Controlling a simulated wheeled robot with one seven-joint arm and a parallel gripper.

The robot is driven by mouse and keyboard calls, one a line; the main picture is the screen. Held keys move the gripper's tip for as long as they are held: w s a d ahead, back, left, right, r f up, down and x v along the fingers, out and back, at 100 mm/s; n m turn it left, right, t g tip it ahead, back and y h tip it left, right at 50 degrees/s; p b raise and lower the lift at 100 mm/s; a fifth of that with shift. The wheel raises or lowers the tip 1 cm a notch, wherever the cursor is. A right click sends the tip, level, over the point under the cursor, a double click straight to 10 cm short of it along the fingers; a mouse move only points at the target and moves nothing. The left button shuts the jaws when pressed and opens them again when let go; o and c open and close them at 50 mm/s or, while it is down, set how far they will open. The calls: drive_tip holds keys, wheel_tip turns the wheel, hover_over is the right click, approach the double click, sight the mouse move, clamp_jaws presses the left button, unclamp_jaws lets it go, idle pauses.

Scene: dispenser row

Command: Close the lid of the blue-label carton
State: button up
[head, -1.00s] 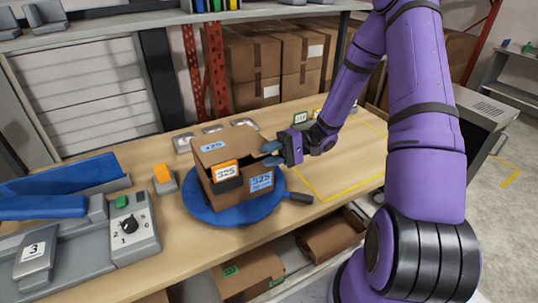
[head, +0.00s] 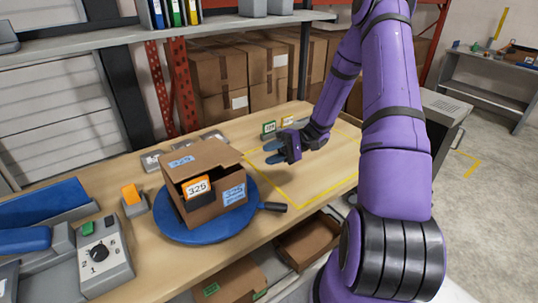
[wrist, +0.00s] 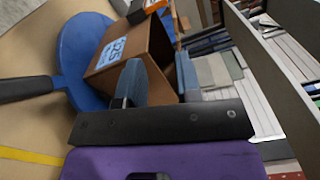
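The blue-label carton (head: 212,208) is brown and sits on a round blue turntable (head: 175,235) on the bench. Its lid (head: 198,160) is tilted, with a dark gap at the front where an orange-and-white 325 card (head: 197,188) shows. A light blue label (head: 233,195) is on its side. In the wrist view the carton (wrist: 150,60) and its label (wrist: 115,50) lie just beyond the fingers. My gripper (head: 270,152) is to the right of the carton, apart from it in the head view. Its fingers are spread and empty (wrist: 160,80).
The turntable's dark handle (head: 272,207) sticks out to the right. A yellow-taped area (head: 300,206) of bare bench lies right of the carton. Cartons fill the back shelf.

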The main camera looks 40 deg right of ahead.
sight(232, 162)
drive_tip(key=shift+a+r, duration=0.1)
drive_tip(key=shift+a, duration=0.05)
drive_tip(key=c, duration=0.6)
drive_tip(key=a+r+n+g+h, duration=0.3)
drive_tip(key=a+r+g+h, duration=0.3)
drive_tip(key=h, duration=0.2)
drive_tip(key=shift+w+a+r+h, duration=0.15)
drive_tip(key=shift+w+h, duration=0.25)
drive_tip(key=shift+w, duration=0.05)
drive_tip(key=w+a+r+t+h, duration=0.3)
drive_tip(key=a+r+h, duration=0.3)
drive_tip(key=r+h, duration=0.45)
drive_tip(key=shift+t+y, duration=0.3)
drive_tip(key=shift+y, duration=0.35)
drive_tip(key=x, duration=1.2)
drive_tip(key=shift+s+f, duration=0.2)
drive_tip(key=shift+f, duration=0.1)
